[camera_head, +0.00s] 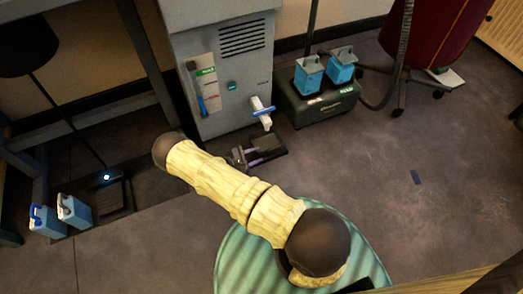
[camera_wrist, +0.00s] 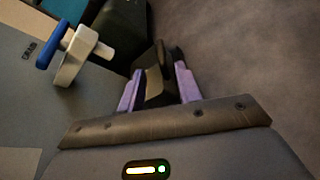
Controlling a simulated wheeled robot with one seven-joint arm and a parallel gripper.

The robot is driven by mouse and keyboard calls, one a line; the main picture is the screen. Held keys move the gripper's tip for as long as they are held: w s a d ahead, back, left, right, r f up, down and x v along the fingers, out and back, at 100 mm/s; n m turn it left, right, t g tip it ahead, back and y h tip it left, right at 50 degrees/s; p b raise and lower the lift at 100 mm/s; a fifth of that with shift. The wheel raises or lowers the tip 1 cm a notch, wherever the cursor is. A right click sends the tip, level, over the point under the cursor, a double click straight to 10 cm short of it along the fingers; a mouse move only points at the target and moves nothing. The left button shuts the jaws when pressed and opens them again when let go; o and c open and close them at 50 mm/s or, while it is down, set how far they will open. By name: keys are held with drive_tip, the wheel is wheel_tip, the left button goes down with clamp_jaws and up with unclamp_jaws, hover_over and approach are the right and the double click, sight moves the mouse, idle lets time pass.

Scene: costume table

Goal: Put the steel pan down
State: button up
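My gripper (camera_wrist: 158,78) has purple fingers, seen at the middle of the wrist view. A dark piece with a tan-brown face, which I take to be the steel pan (camera_wrist: 154,88), sits between the fingers, and they appear closed on it. In the head view my gripper (camera_head: 258,152) is small, beside the front of the grey cabinet. A dark, flat, squarish shape, likely the pan (camera_head: 270,143), shows at the fingers there. Its full outline is unclear, and I cannot tell whether it touches the floor.
The grey cabinet (camera_head: 221,85) stands close behind my gripper, with a white-and-blue tap (camera_head: 262,112) sticking out. A black box (camera_head: 320,100) bearing two blue containers stands to the right. Blue containers (camera_head: 74,211) stand at left. The floor (camera_head: 405,170) at right is mostly clear.

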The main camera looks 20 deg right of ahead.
drive_tip(key=shift+a, duration=0.1)
idle(0.5)
drive_tip(key=s+a+r+m+y, duration=0.1)
drive_tip(key=s+r+m+y, duration=0.3)
drive_tip(key=r, duration=0.8)
drive_tip(key=s+a+r+m+y, duration=0.2)
drive_tip(key=s+r+m+y, duration=0.3)
drive_tip(key=r, duration=0.8)
drive_tip(key=s+a+r+m+y, duration=0.1)
drive_tip(key=s+r+m+y, duration=0.3)
drive_tip(key=r, duration=0.9)
drive_tip(key=s+m, duration=0.1)
drive_tip(key=s, duration=0.2)
drive_tip(key=shift+a+r+g+y, duration=0.15)
drive_tip(key=shift+r+g+y, duration=0.1)
drive_tip(key=shift+g+y, duration=0.15)
drive_tip(key=w+r+p+v, duration=0.1)
drive_tip(key=w+p+v, duration=0.3)
drive_tip(key=p+v, duration=1.3)
drive_tip(key=w+p+v, duration=0.3)
drive_tip(key=p+v, duration=1.4)
drive_tip(key=p, duration=0.1)
drive_tip(key=w+r+p+v, duration=0.1)
drive_tip(key=w+p+v, duration=0.3)
drive_tip(key=p+v, duration=1.4)
drive_tip(key=shift+w+r, duration=0.3)
